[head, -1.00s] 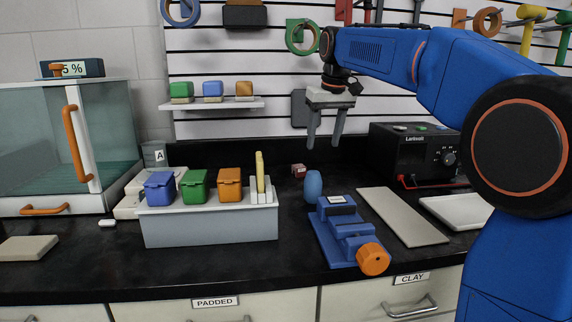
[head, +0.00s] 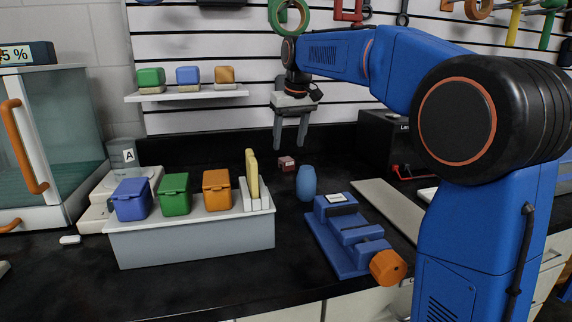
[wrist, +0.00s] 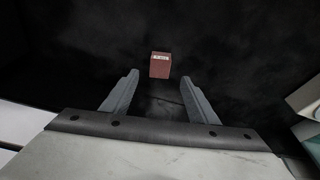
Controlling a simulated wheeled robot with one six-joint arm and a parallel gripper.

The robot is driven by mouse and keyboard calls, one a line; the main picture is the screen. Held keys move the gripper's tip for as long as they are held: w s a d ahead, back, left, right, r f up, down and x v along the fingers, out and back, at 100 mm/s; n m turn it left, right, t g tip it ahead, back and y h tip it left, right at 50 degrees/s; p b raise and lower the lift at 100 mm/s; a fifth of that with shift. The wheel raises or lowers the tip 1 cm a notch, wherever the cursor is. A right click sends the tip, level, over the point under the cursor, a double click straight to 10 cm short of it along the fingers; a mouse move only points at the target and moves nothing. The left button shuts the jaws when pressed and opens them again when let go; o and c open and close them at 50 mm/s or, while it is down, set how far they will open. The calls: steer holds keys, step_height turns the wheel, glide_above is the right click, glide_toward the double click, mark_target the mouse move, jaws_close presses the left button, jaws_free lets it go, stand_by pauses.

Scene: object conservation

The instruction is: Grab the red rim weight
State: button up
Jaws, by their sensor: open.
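The red rim weight appears to be the small dark red block (head: 287,164) with a pale label, lying on the black bench near the back wall. In the wrist view the red block (wrist: 160,68) lies just beyond the fingertips, roughly centred between them. My gripper (head: 290,146) is open and empty, pointing down above the bench near the block. Its two fingers also show spread in the wrist view (wrist: 158,80). The block is apart from both fingers, and nothing hides it.
A blue rounded object (head: 306,183) stands close to the right of the block. A blue vise-like fixture (head: 352,238) with an orange knob lies in front. A grey rack (head: 190,240) with blue, green and orange boxes stands left. A black power unit (head: 398,148) is at right.

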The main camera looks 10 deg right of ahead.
mark_target(286, 159)
steer(key=x, duration=0.6)
steer(key=shift+s, duration=0.1)
steer(key=shift+r, duration=0.1)
steer(key=c, duration=1.2)
